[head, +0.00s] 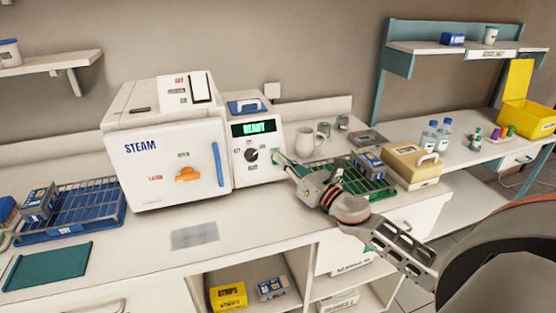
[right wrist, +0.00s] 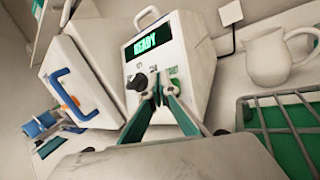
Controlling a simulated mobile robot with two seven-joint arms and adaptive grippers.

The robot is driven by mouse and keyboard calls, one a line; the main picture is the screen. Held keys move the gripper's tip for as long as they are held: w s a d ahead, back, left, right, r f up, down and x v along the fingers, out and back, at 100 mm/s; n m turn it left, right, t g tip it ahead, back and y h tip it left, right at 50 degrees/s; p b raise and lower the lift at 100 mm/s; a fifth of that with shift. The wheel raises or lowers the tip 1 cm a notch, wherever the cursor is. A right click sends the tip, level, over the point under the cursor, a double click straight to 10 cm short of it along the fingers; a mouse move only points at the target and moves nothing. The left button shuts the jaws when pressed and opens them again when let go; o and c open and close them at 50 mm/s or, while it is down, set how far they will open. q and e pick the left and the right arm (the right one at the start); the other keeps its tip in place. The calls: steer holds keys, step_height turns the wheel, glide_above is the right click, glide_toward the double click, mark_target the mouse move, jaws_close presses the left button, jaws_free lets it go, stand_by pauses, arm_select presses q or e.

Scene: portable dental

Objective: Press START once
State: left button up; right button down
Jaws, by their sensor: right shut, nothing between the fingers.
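The white steam sterilizer (head: 172,160) stands on the counter with its door closed and a blue handle on the door. Its control panel (head: 264,142) shows a green READY display (head: 254,128) above a black knob (head: 251,155). The green START button (right wrist: 174,84) is at the right of the knob in the right wrist view, partly covered by my finger. My right gripper (head: 283,163) is shut and empty, its fingertips (right wrist: 159,97) close in front of the panel beside START. I cannot tell if they touch it. My left gripper is not in view.
A green rack (head: 375,192) and a beige box (head: 412,168) sit right of the panel, under and beside my right arm. A blue rack (head: 70,218) is at the left. The counter front is mostly clear.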

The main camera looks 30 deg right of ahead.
steer(key=shift+s+a+f, duration=0.1)
steer(key=shift+s+f, duration=0.05)
steer(key=shift+f, duration=0.4)
steer(key=shift+s+a+f, duration=0.1)
steer(key=shift+f, duration=0.4)
steer(key=shift+s+r, duration=0.1)
steer(key=shift+s, duration=0.1)
steer(key=s+r+p, duration=0.3)
steer(key=s, duration=0.1)
steer(key=shift+a+r, duration=0.15)
steer(key=shift+a, duration=0.1)
stand_by(0.6)
steer(key=shift+s, duration=0.15)
